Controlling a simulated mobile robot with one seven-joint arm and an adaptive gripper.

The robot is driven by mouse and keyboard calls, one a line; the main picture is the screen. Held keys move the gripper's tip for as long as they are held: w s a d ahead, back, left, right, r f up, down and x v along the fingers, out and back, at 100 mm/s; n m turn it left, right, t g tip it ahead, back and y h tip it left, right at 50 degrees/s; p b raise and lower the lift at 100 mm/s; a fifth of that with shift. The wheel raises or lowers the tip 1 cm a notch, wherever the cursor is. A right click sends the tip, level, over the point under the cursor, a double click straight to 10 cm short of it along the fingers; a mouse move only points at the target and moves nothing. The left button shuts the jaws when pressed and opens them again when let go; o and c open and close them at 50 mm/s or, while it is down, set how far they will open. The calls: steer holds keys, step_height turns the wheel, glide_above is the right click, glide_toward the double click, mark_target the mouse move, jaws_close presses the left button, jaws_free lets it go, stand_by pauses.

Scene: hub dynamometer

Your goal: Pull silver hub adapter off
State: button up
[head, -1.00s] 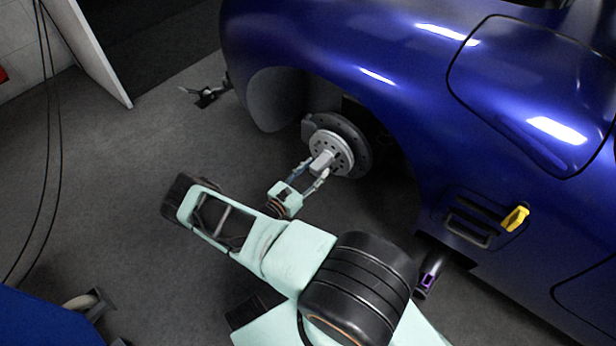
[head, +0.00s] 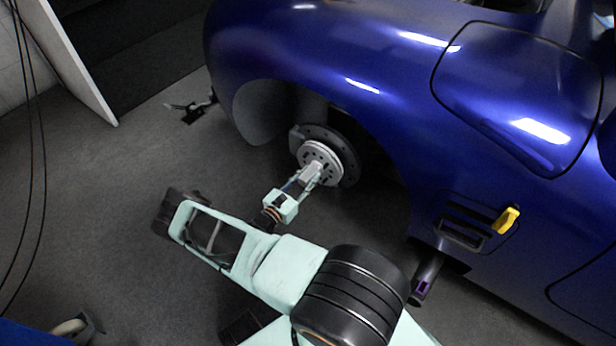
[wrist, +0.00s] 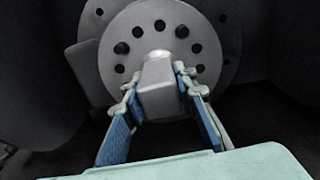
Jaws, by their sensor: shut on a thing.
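The silver hub adapter (head: 322,160) is a round plate with a ring of dark holes and a block-shaped boss (head: 311,174) at its middle. It sits in front of the dark brake disc (head: 350,157) in the car's wheel arch. In the wrist view the adapter (wrist: 123,40) fills the upper middle, with its boss (wrist: 157,75) toward me. My gripper (head: 304,181) is shut on the boss, one finger on each side; it also shows in the wrist view (wrist: 158,92). I cannot tell whether there is a gap between adapter and disc.
The blue car body (head: 400,110) overhangs the hub above and to the right. A yellow part (head: 508,219) sits on its side. A dark stand (head: 190,108) is on the floor at left. Grey floor (head: 120,210) is open left of my arm.

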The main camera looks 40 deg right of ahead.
jaws_close()
steer(key=shift+r, duration=0.15)
steer(key=shift+v, duration=3.45)
steer(key=shift+r, duration=0.1)
steer(key=shift+w+a+r, duration=0.1)
